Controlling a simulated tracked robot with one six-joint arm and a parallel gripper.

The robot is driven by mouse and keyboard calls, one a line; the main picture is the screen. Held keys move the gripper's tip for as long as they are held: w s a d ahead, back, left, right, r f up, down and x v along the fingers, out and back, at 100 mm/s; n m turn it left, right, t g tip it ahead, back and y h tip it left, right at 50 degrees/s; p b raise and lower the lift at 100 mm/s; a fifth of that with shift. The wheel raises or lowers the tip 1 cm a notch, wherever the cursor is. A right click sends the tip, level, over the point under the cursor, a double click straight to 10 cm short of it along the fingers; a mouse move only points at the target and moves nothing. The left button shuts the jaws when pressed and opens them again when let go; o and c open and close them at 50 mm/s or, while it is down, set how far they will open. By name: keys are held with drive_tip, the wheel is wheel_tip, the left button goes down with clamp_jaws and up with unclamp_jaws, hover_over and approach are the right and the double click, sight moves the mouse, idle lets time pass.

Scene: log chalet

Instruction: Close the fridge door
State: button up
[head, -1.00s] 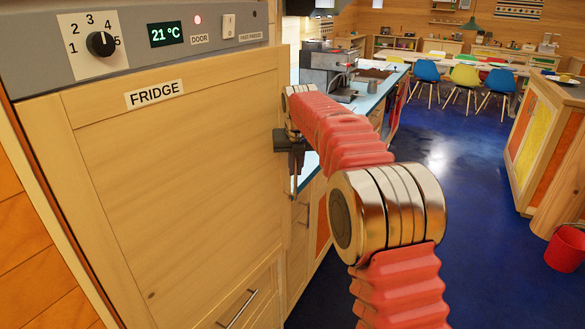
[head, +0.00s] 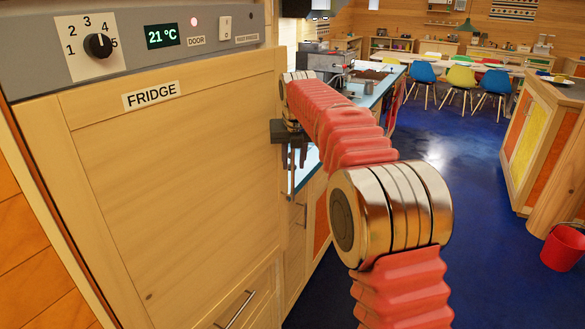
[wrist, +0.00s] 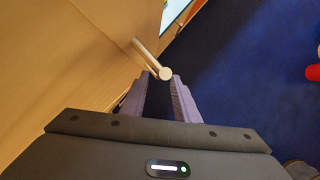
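The fridge door (head: 175,190) is a tall pale wooden panel labelled FRIDGE, filling the left of the head view. A wooden surface (wrist: 60,70) fills the left of the wrist view. A slim bar handle (head: 291,182) shows at the door's right edge; it also shows in the wrist view (wrist: 148,57), its rounded end at my fingertips. My gripper (head: 290,158) is at this edge, partly hidden by the arm. In the wrist view my gripper (wrist: 161,84) has its two fingers apart, with the bar's end near their tips. Contact is unclear, as is any door gap.
A counter (head: 375,90) stands beyond. The blue floor (head: 450,190) is clear to the right, up to a red bucket (head: 563,247).

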drive_tip(key=v, duration=0.9)
drive_tip(key=shift+r, duration=0.35)
drive_tip(key=shift+s, duration=0.15)
drive_tip(key=shift+c, duration=0.7)
